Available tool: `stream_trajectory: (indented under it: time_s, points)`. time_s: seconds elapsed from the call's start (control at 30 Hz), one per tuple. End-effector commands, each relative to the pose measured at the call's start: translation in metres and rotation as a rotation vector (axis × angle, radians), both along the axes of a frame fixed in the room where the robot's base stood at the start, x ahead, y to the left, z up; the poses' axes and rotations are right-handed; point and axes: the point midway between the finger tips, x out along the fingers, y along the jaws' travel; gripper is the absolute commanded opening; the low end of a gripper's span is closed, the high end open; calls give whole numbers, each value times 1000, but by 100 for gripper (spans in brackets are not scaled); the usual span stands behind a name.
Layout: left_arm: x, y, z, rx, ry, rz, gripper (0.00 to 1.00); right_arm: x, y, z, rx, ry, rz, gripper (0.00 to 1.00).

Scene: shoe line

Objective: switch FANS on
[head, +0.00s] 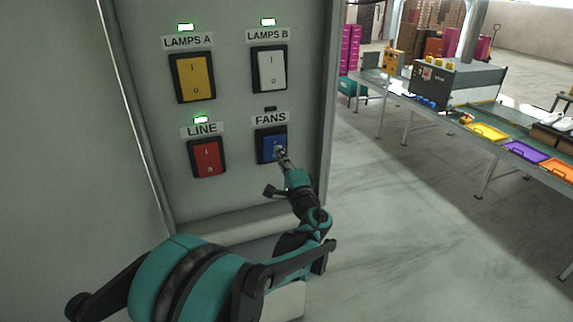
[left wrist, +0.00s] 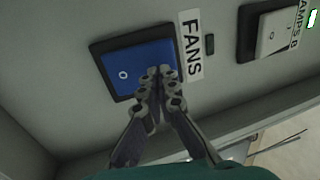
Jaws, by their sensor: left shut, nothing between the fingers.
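The FANS switch (head: 266,143) is a blue rocker in a black frame, at the lower right of the panel in the head view. The small lamp above its label (head: 271,109) is dark. My left gripper (head: 281,153) is shut and empty, with its tips at the right part of the blue rocker. The left wrist view shows the blue rocker (left wrist: 135,68) with its "O" mark clear and the shut fingertips (left wrist: 160,70) over its other end, hiding the mark there. I cannot tell whether the tips touch it. My right gripper is not in view.
The yellow LAMPS A switch (head: 195,77), white LAMPS B switch (head: 271,69) and red LINE switch (head: 207,157) share the panel, each under a lit green lamp. A conveyor with coloured trays (head: 488,132) stands at the right, beyond open floor.

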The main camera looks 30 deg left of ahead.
Motion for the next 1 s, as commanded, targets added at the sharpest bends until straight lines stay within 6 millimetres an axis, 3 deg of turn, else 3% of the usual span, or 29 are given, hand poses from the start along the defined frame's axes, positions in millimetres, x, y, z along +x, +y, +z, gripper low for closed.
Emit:
stream_trajectory:
  time_s: [0.2,1.0]
  points:
    - [11,13,4,0,0,0,0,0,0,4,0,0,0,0]
    - [12,14,9,-54,46,0,0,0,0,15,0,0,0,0]
